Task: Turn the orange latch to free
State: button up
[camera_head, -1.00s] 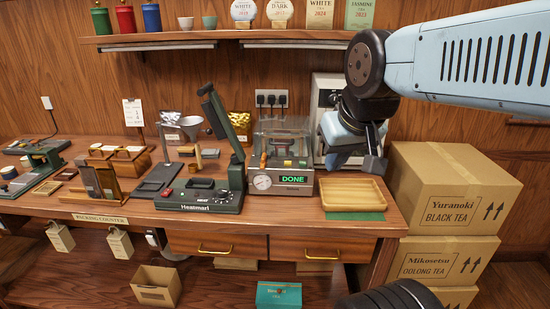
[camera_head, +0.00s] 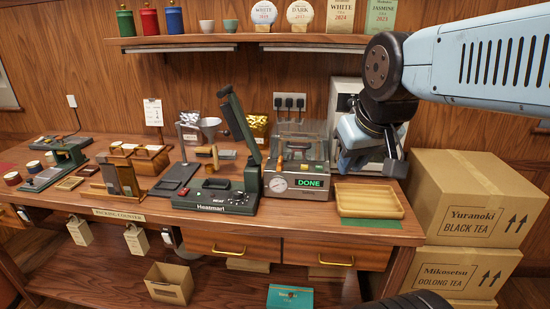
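The press machine (camera_head: 309,194) stands on the counter with a gauge and a green display reading DONE. A small orange latch (camera_head: 279,162) stands upright at the left of its front, by the clear-looking lid. My gripper (camera_head: 368,168) hangs above the counter, to the right of the machine and apart from the latch. It points down over the back of the wooden tray. Its fingers are small and dark from here, so I cannot tell whether they are open or shut. I see nothing clearly held in it.
A wooden tray (camera_head: 341,212) lies on a green mat right of the machine. A dark green heat sealer (camera_head: 215,196) with a raised arm stands close on the left. Cardboard boxes (camera_head: 478,198) are stacked at the right. A shelf (camera_head: 230,39) runs above the counter.

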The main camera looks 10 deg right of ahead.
jog(key=o, duration=0.4)
jog(key=w+n, duration=0.2)
jog(key=w+a+n+h, duration=0.1)
jog(key=w+n, duration=0.1)
jog(key=w+a+r+n, duration=0.1)
jog(key=w+n, duration=0.1)
jog(key=n, duration=0.1)
jog(key=shift+r+h, duration=0.1)
jog(key=shift+h, duration=0.2)
jog(key=shift+c, duration=0.2)
jog(key=n+g, duration=0.1)
jog(key=n, duration=2.3)
send_near(280, 158)
jog(key=shift+n, duration=0.3)
jog(key=shift+x, duration=4.4)
grip_shut()
